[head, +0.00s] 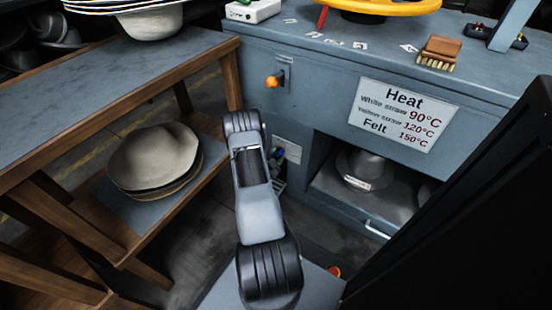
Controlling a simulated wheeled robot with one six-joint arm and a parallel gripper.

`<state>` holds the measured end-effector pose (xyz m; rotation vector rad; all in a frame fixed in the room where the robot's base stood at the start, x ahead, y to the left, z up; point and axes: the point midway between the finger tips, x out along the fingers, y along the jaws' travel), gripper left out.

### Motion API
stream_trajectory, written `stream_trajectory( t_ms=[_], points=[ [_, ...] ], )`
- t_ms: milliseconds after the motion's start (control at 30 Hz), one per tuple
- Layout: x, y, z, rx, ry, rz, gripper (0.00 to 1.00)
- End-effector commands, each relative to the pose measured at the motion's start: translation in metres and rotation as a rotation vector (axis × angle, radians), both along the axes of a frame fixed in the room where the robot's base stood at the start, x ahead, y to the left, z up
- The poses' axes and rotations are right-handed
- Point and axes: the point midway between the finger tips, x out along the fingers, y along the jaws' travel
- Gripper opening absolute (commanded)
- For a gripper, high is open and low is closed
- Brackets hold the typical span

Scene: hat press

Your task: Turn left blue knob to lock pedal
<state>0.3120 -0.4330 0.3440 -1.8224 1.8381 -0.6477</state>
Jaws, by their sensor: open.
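I cannot clearly make out a blue knob or the pedal. A small dark part with a bluish spot (278,157) shows on the lower front of the blue-grey cabinet (310,100), just right of my arm and beside a small white label. It is too small to tell what it is. My arm rises from the bottom middle of the head view and covers part of the cabinet's lower left front. My gripper is not visible; it may be hidden behind the arm.
An orange-knobbed lever (272,82) is on the cabinet front. A yellow wheel (385,5) and a brush (439,52) are on top. A wooden shelf (120,75) with hats stands left. An open compartment holds a grey hat (364,166). A dark panel (470,190) blocks the right.

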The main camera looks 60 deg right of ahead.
Motion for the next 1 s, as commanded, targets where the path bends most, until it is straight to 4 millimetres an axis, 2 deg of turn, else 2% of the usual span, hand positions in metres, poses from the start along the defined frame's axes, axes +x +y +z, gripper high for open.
stream_trajectory(
  t_ms=[167,467,767,800,933,1000],
  points=[
    [0.000,-0.009,0.000,-0.001,0.001,0.000,0.45],
    [0.000,-0.010,0.001,-0.001,0.001,0.001,0.45],
    [0.000,-0.010,0.000,-0.001,0.001,0.001,0.17],
    [0.001,0.002,0.000,0.001,0.004,0.006,0.14],
    [0.000,-0.007,0.000,-0.001,-0.006,0.002,0.01],
    [0.000,-0.009,0.000,-0.001,-0.021,0.002,0.00]
  ],
)
